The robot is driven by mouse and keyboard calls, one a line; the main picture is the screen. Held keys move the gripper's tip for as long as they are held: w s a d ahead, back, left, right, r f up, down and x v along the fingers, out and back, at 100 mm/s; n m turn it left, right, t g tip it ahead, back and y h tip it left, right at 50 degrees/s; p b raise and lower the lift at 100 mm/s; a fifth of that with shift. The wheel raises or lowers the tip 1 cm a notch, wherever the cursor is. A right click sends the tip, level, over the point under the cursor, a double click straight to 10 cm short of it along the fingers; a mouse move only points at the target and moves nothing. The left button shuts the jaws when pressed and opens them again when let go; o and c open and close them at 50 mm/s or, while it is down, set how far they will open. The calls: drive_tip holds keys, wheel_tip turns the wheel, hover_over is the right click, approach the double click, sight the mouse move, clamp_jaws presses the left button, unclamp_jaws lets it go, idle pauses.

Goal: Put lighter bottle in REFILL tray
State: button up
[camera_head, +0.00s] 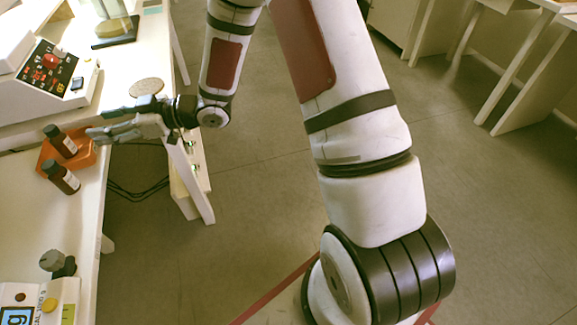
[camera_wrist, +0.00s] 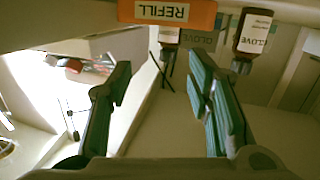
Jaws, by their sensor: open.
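The orange tray (camera_head: 86,157) stands on the white bench at left; its REFILL label shows upside down in the wrist view (camera_wrist: 166,12). A dark brown bottle (camera_head: 66,147) with a white label and dark cap appears to stand in the tray; the tray wall partly hides it in the wrist view (camera_wrist: 168,36). A second similar bottle (camera_head: 65,182) stands outside, close beside the tray, labelled CLOVE in the wrist view (camera_wrist: 253,42). Which bottle is lighter cannot be told. My gripper (camera_head: 92,134) is open and empty beside the tray; its fingers (camera_wrist: 160,76) are spread.
A white device with a dark control panel (camera_head: 50,68) stands farther back on the bench. A scale-like device (camera_head: 62,296) and grey-knobbed objects (camera_head: 53,261) are at the near left. A round disc (camera_head: 146,87) lies behind my gripper.

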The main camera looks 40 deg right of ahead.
drive_tip(key=d+r+m+h, duration=0.2)
drive_tip(key=d+r+h, duration=0.2)
drive_tip(key=d+h, duration=0.5)
drive_tip(key=s+d+r+m+g+h, duration=0.1)
drive_tip(key=s+d+r+m+h, duration=0.45)
drive_tip(key=s+d, duration=0.55)
drive_tip(key=s+a+r+m+g, duration=0.1)
drive_tip(key=s+m+g, duration=0.3)
drive_tip(key=s, duration=2.9)
drive_tip(key=a+g, duration=0.1)
drive_tip(key=g, duration=0.3)
drive_tip(key=shift+s+r+y, duration=0.35)
drive_tip(key=shift+s, duration=0.05)
drive_tip(key=shift+m, duration=0.25)
